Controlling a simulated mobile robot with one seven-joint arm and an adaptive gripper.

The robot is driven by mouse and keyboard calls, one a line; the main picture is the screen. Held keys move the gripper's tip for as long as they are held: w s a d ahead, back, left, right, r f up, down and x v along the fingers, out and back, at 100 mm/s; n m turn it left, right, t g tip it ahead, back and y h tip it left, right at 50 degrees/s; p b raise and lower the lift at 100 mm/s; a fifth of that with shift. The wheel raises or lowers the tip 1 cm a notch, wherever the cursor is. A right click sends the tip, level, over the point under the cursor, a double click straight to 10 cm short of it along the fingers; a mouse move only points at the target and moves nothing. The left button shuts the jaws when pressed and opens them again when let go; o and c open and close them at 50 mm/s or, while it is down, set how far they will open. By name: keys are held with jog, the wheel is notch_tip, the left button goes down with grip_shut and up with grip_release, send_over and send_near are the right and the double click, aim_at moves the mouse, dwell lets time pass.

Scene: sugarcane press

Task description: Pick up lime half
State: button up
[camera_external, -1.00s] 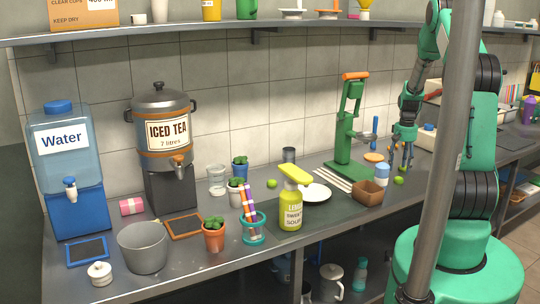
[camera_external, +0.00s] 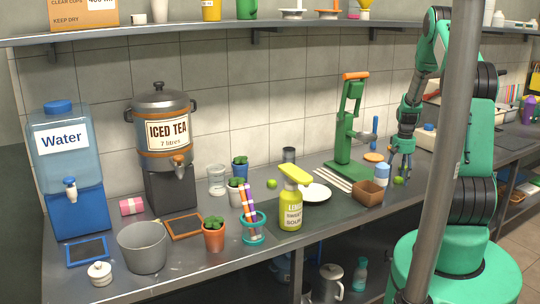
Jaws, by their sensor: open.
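A small green lime piece (camera_external: 399,181) lies on the metal counter at the right, beside a white and blue container. Whether it is a half or a whole lime is too small to tell. Another green lime (camera_external: 272,183) lies further left, behind the green bottle. My gripper (camera_external: 401,170) is open and points down just above and behind the right lime piece. Its fingers look empty, and they hide part of the counter there.
Close to my gripper stand a blue and white container (camera_external: 382,174), a brown square bowl (camera_external: 370,192) and a tall green press (camera_external: 350,130). An orange disc (camera_external: 373,157) lies behind. A grey post (camera_external: 447,150) crosses the view before my arm.

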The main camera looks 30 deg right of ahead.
aim_at(399, 177)
dwell(0.5)
jog(key=c, duration=1.1)
jog(key=shift+o, duration=0.2)
jog(key=shift+r, duration=0.1)
jog(key=shift+r+p, duration=0.35)
jog(key=shift+r, duration=0.5)
notch_tip(399, 177, up, 2)
jog(key=shift+r+p, duration=0.1)
jog(key=shift+p, duration=0.25)
jog(key=s+a, duration=0.3)
jog(key=s, duration=0.1)
jog(key=s+a+p, duration=0.1)
jog(key=s+a, duration=0.2)
jog(key=s, duration=0.1)
jog(key=s+a+r+p, duration=0.1)
jog(key=s+a, duration=0.2)
jog(key=s, duration=0.2)
jog(key=shift+a, duration=0.2)
